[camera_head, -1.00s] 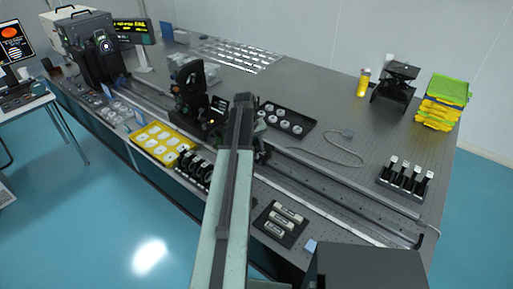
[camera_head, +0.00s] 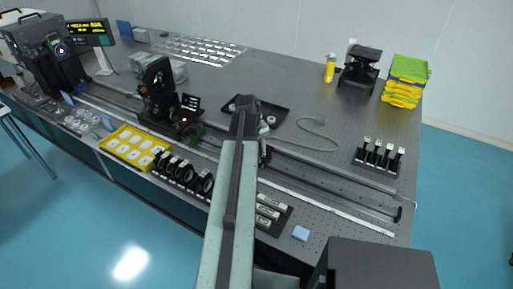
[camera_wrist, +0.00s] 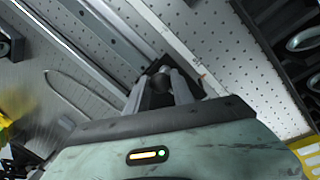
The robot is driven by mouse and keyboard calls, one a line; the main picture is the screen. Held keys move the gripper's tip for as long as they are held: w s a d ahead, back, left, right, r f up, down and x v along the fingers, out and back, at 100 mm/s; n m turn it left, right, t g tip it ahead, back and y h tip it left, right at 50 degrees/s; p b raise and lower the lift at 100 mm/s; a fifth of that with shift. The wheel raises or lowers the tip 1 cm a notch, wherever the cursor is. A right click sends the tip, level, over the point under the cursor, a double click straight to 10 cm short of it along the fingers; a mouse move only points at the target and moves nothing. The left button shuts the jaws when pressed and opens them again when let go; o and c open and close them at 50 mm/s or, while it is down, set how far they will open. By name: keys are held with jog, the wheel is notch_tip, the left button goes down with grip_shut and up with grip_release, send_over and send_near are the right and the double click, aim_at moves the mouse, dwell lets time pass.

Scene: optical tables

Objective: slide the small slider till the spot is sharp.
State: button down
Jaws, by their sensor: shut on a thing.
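A long dark rail (camera_head: 335,178) runs along the table from upper left to lower right. My gripper (camera_wrist: 161,90) is over the rail in the wrist view, its two fingers shut on a dark rounded part, which I take to be the small slider (camera_wrist: 161,82). In the head view my arm hides most of the gripper; a dark piece of the slider (camera_head: 265,155) shows just right of the arm. A larger black optics mount (camera_head: 160,95) stands to the left on the same rail.
A display (camera_head: 88,32) with yellow text stands at the back left. A black tray (camera_head: 280,108) lies behind the rail. The rail right of my gripper looks clear.

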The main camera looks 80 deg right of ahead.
jog(key=shift+w+d, duration=0.1)
jog(key=shift+d, duration=0.1)
jog(key=c, duration=1.1)
grip_release()
jog(key=shift+w, duration=0.1)
jog(key=shift+w+a, duration=0.1)
notch_tip(320, 180, up, 8)
jog(key=w+p, duration=0.1)
jog(key=p, duration=0.6)
jog(key=shift+a+p, duration=0.35)
jog(key=shift+a, duration=0.1)
jog(key=shift+f, duration=0.15)
